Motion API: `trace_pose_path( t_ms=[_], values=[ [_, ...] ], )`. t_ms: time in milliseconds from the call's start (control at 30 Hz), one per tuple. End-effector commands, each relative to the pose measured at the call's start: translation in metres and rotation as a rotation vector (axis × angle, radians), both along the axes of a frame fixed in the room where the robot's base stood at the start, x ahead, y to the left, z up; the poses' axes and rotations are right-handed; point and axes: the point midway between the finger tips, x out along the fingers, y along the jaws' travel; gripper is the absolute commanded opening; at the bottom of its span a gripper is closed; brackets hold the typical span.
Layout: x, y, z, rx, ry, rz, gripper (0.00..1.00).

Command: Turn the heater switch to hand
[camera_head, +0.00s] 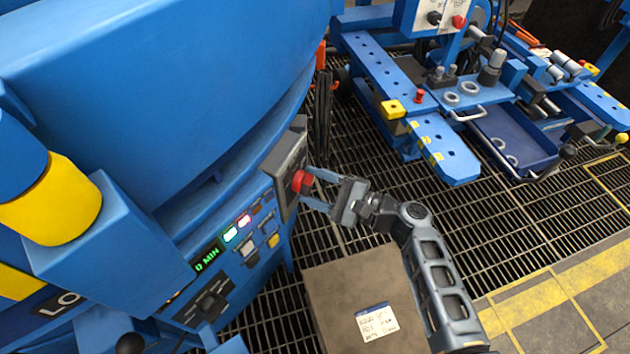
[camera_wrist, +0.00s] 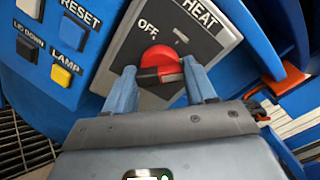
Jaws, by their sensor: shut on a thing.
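The heater switch is a red round knob (camera_wrist: 158,57) with a dark bar across its face. It sits on a grey plate (camera_wrist: 208,48) marked HEAT and OFF, with a small pale mark above the knob. In the head view the knob (camera_head: 299,181) stands out from the side of the blue furnace housing. My gripper (camera_head: 312,186) reaches it from the right. In the wrist view the two blue fingers of my gripper (camera_wrist: 159,72) are shut on the knob, one on each side. No HAND label is readable; part of the plate is hidden behind the fingers.
Left of the switch is a button panel with a RESET button (camera_wrist: 76,8), a yellow LAMP button (camera_wrist: 60,75) and a green display (camera_head: 207,259). A brown box (camera_head: 330,290) stands below my arm. A blue workbench (camera_head: 440,145) stands at right on the grating.

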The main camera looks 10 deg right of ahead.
Motion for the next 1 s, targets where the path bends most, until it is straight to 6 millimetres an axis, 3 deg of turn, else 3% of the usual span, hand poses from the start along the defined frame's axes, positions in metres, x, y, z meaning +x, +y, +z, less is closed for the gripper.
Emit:
trace_pose_path(
  t_ms=[300,833,867,1000],
  values=[
    [0.0002,-0.0013,-0.0008,0.057,0.097,-0.004,0.25],
    [0.0000,-0.0014,-0.0020,0.068,0.116,-0.004,0.25],
    [0.0000,-0.0014,-0.0020,0.068,0.116,-0.004,0.58],
    [0.0001,-0.0010,-0.0014,0.068,0.113,-0.003,0.72]
  ],
)
